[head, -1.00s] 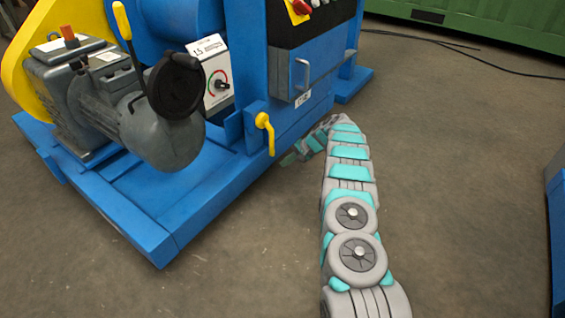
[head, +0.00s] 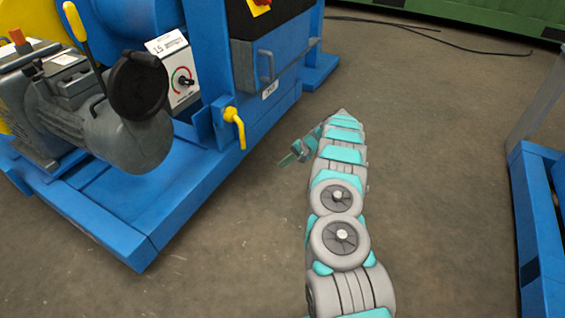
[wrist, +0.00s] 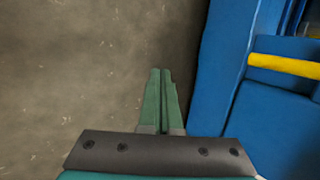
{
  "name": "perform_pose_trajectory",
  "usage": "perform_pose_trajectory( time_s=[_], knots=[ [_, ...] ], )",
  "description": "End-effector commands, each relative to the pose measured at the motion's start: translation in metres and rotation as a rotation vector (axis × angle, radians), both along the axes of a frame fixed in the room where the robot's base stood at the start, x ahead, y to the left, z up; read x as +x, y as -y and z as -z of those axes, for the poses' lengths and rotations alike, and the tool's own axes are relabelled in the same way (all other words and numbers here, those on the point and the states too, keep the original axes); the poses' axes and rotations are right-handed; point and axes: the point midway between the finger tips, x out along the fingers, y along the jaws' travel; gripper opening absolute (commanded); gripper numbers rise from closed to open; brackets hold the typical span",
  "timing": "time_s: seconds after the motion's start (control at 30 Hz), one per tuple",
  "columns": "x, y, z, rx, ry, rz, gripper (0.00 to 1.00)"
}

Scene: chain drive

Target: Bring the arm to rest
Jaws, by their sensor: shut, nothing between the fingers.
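My arm reaches forward over the floor in the head view, grey with teal bands, and its far end bends to the left. My gripper (head: 287,160) shows small at that end, to the right of the blue machine (head: 205,190) and apart from it. In the wrist view my gripper (wrist: 161,76) shows its two green fingers pressed together, with nothing between them. They are over bare floor, with the machine's blue frame (wrist: 208,85) close on the right.
A yellow-handled valve (head: 235,125) sticks out of the machine near my gripper. A yellow bar (wrist: 285,65) shows in the wrist view. A blue frame (head: 530,230) stands at the right. A black cable (head: 430,38) lies behind. The floor (head: 440,150) right of my arm is clear.

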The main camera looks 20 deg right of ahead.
Motion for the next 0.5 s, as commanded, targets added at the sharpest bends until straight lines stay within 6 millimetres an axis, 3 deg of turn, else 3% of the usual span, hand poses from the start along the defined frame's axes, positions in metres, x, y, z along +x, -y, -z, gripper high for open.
perform_pose_trajectory(
  time_s=[0.27, 0.37, 0.5],
  knots=[
    [0.0, -0.003, -0.005, 0.002, 0.001, -0.004, 0.0],
    [-0.001, -0.013, -0.023, 0.006, 0.0, -0.02, 0.0],
    [-0.009, -0.038, -0.069, 0.011, -0.003, -0.068, 0.0]
  ],
)
